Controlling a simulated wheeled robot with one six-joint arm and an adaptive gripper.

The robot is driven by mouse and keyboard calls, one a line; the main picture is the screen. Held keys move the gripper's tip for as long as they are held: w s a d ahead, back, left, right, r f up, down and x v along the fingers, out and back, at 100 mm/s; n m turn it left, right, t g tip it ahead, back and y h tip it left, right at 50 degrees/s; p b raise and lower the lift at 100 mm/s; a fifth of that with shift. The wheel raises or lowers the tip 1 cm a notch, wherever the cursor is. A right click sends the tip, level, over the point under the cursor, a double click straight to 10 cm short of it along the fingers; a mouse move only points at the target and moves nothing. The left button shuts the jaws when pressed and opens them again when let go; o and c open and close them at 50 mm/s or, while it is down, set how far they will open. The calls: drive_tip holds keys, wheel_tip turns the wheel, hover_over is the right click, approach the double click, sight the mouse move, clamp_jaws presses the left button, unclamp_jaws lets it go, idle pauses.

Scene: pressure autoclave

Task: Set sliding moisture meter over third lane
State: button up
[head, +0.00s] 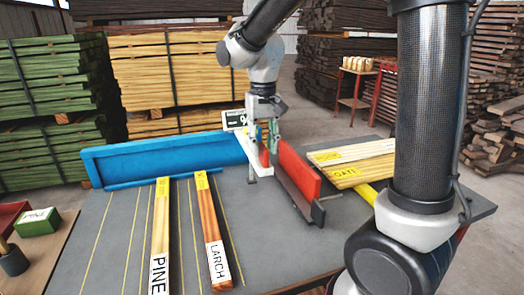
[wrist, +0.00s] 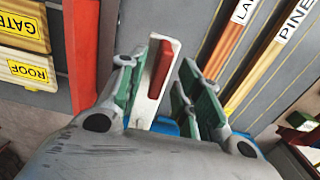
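The moisture meter shows as a white plate (head: 259,158) with an upright red handle, at the right end of the blue rail (head: 165,155). In the wrist view the white plate (wrist: 147,107) and red handle (wrist: 160,66) lie between my fingers. My gripper (head: 264,140) points down at the handle. Its green-padded fingers (wrist: 160,92) are spread, with visible gaps on both sides of the handle. A small display (head: 234,119) stands behind. The PINE board (head: 160,225) and LARCH board (head: 210,230) lie on the grey table among yellow lane lines, left of the meter.
A red panel on a dark base (head: 298,172) stands just right of the meter. Beyond it lie labelled boards (head: 350,172), one marked GATE. A side bench at left holds a green PINE block (head: 38,221) and a dark cup (head: 13,262). The leftmost lanes look bare.

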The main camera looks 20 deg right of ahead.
drive_tip(key=shift+f, duration=1.15)
drive_tip(key=shift+c, duration=0.4)
clamp_jaws()
drive_tip(key=a, duration=1.7)
